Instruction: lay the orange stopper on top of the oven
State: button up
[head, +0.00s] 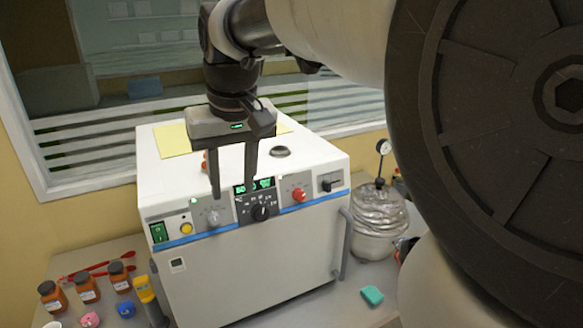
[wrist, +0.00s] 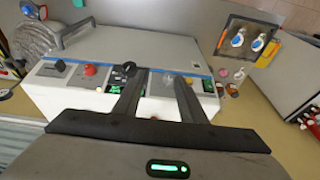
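The oven (head: 240,281) is a white box with a control panel on its front, and it also shows in the wrist view (wrist: 100,45). A small orange object (head: 205,160), which looks like the orange stopper, is on the oven's top, partly hidden behind a finger of my gripper. I cannot make it out clearly in the wrist view. My gripper (head: 232,190) is open and points down, with its two fingers apart and nothing between them. The fingers overlap the oven's top and front panel in the head view. In the wrist view my gripper (wrist: 158,78) also shows empty.
A yellow sheet (head: 172,140) and a dark round vent (head: 280,152) are on the oven top. Several brown bottles (head: 87,290), a pink piece (head: 89,319) and a blue piece (head: 126,309) stand left. A foil-wrapped vessel (head: 377,215) and teal block (head: 372,295) are right.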

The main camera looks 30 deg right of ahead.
jog(key=s+f+t, duration=0.1)
jog(key=s+f, duration=0.2)
jog(key=s, duration=0.4)
jog(key=s+f+t, duration=0.1)
jog(key=s+f, duration=0.3)
jog(key=s, duration=0.3)
jog(key=shift+s+a+t, duration=0.2)
jog(key=shift+s+t, duration=0.1)
jog(key=shift+s, duration=0.05)
jog(key=shift+a+f, duration=0.1)
